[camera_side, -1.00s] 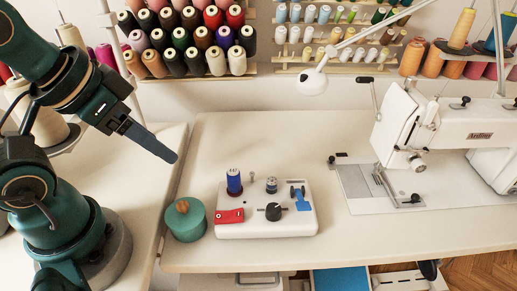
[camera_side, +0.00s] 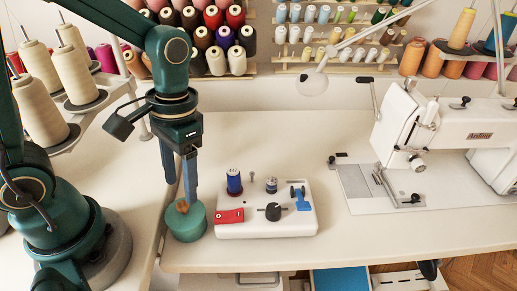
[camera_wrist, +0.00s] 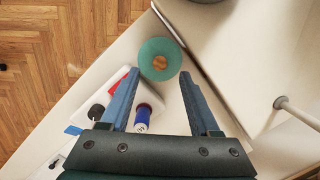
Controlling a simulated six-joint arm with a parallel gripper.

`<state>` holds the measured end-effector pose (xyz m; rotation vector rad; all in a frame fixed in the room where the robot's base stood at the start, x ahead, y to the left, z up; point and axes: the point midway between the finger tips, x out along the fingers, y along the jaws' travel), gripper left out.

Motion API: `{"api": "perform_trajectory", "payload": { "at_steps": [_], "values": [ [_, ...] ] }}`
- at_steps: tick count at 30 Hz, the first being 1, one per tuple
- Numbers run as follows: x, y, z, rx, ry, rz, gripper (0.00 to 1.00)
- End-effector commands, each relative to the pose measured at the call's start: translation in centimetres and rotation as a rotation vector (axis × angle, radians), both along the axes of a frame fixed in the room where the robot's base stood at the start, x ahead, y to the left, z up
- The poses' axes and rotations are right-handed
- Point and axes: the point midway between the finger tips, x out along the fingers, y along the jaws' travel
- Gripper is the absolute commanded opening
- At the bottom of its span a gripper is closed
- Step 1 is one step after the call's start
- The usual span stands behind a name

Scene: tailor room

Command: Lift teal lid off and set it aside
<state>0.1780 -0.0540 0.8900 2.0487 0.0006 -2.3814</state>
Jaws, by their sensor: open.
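The teal lid (camera_side: 172,219) sits on a round teal container (camera_side: 186,232) at the left front of the white table. It has a wooden knob (camera_side: 183,206) on top. In the wrist view the lid (camera_wrist: 151,68) lies beyond my fingertips, with its knob (camera_wrist: 160,62) roughly between their lines. My gripper (camera_side: 181,192) points down just above the lid, its blue fingers open and empty. In the wrist view my gripper (camera_wrist: 160,77) shows both fingers well apart. One finger appears close to the knob in the side view; I cannot tell whether they touch.
A white control box (camera_side: 265,230) with a blue spool (camera_side: 234,182), knobs and a red switch stands right of the lid. A sewing machine (camera_side: 440,130) stands farther right. Cream thread cones (camera_side: 70,65) stand behind my arm. The table behind the box is clear.

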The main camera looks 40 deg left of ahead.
Motion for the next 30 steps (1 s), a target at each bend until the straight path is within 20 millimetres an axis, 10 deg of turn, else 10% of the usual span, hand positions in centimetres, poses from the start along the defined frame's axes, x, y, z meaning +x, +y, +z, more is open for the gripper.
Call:
{"api": "perform_trajectory", "payload": {
  "at_steps": [23,28,30],
  "values": [
    [-0.8,0.0,-4.7,0.0,-0.001,0.0,0.63],
    [-0.7,0.0,-4.7,0.0,-0.001,0.0,0.0],
    [-0.7,0.0,-4.7,0.0,-0.001,0.0,0.0]
  ]
}}
